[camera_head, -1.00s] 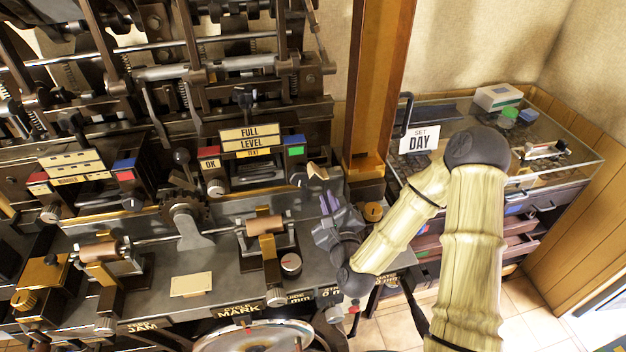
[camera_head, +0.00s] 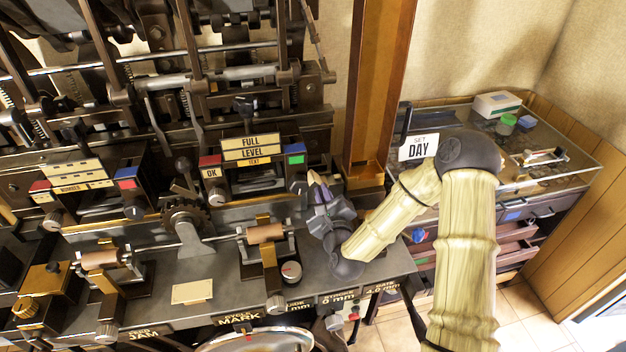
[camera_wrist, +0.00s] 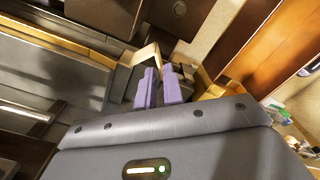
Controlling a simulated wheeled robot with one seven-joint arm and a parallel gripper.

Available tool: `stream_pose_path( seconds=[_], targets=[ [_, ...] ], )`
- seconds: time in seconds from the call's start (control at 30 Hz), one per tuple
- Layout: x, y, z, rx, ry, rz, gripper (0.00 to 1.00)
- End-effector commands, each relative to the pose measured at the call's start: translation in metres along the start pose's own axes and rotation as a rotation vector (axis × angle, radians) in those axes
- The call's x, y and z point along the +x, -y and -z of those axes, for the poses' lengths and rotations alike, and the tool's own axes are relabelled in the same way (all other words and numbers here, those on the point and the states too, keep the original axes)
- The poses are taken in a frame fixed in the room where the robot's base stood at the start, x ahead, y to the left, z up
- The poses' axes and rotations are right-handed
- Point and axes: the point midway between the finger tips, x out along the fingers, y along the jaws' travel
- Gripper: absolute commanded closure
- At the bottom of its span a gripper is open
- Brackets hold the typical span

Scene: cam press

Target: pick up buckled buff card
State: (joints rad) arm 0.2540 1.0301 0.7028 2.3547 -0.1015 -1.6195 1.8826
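The buckled buff card (camera_head: 313,178) shows as a small bent pale piece by the right end of the press, just beyond my fingertips. In the wrist view the card (camera_wrist: 143,54) is a folded tan strip ahead of the fingers, toward the left one. My gripper (camera_head: 325,194) points at it from the bench side. In the wrist view my gripper's (camera_wrist: 160,82) two purple fingers stand apart with a narrow gap and nothing visible between them. The card's lower part is hidden, and I cannot tell whether a finger touches it.
A wooden post (camera_head: 372,90) rises close to the right of my gripper. A block with a green button (camera_head: 296,160) is close on the left. A flat buff plate (camera_head: 192,291) lies on the bench. A glass-topped case (camera_head: 560,165) stands at the right.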

Motion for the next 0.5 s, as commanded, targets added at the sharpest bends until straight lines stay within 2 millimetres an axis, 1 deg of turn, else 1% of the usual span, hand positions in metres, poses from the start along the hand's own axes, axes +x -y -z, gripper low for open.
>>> stream_pose_path(
  seconds=[0.1, 0.3, 0.4, 0.5],
  targets=[
    [0.013, 0.001, -0.004, 0.0, 0.001, 0.0, 0.91],
    [0.039, 0.001, -0.003, 0.0, 0.001, 0.001, 0.91],
    [0.046, -0.001, -0.001, 0.0, 0.001, 0.0, 0.91],
    [0.048, -0.002, 0.0, 0.0, 0.001, -0.001, 0.91]
  ],
)
